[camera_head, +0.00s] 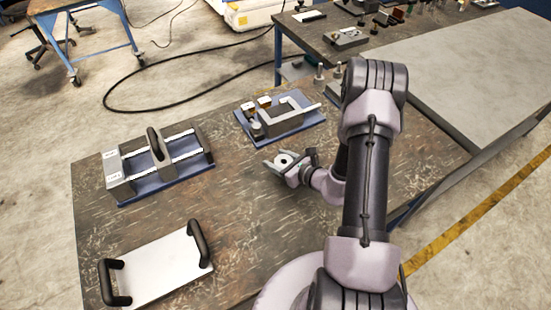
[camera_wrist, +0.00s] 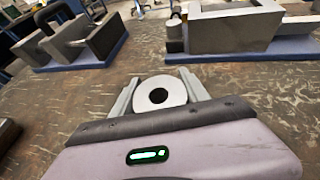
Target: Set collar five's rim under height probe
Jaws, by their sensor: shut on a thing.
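My gripper (camera_head: 285,163) is shut on a pale ring-shaped collar (camera_wrist: 178,94) with a dark round hole. It holds the collar between its two fingers, face towards the wrist camera. No number on the collar can be read. The gripper is over the table, in front of a grey C-shaped fixture (camera_head: 296,113) on a blue base and apart from it. That fixture also shows at the top right of the wrist view (camera_wrist: 235,28). It has small brass-coloured parts (camera_head: 264,101) and a short post at its left. I cannot tell which part is the height probe.
A grey fixture with a black handle and two rails (camera_head: 127,168) stands on a blue base at left. A white plate with two black handles (camera_head: 155,268) lies at front left. Small posts (camera_head: 319,73) stand behind my arm. Bare tabletop (camera_head: 235,195) lies between.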

